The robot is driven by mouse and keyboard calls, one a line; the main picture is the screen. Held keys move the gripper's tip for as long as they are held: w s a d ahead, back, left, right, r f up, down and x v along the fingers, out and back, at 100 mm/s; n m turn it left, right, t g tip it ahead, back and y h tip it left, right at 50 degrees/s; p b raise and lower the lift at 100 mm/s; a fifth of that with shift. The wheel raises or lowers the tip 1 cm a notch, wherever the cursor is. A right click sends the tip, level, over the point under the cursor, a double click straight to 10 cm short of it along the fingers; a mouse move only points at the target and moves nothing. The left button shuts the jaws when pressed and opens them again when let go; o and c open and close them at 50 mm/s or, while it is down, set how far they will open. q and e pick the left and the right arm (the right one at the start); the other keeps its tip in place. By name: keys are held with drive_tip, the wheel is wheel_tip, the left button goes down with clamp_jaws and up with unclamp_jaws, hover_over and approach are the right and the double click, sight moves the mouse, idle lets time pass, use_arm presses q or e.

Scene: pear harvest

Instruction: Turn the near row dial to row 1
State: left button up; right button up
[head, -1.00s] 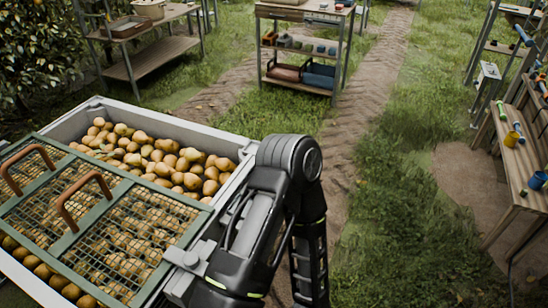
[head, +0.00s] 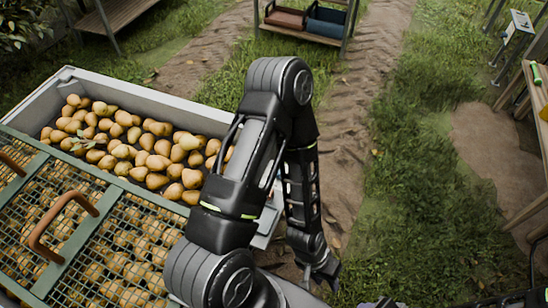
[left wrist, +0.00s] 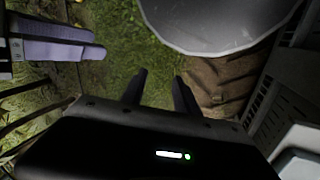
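I cannot make out a row dial for certain in either view. A small pale box on a post (head: 519,24) stands at the upper right of the head view, too small to read any dial on it. My left gripper (head: 325,276) hangs low over the grass and dirt track, right of the pear bin, far from that box. In the left wrist view its two fingers (left wrist: 160,90) are apart with nothing between them.
The pear bin (head: 190,112) with a mesh lid (head: 62,252) fills the left. A shelf with two trays (head: 306,31) is at the top. A wooden bench (head: 540,90) stands at the right edge. Grass between is clear. A rounded grey surface (left wrist: 215,22) shows in the wrist view.

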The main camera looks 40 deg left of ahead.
drive_tip(key=shift+d, duration=0.1)
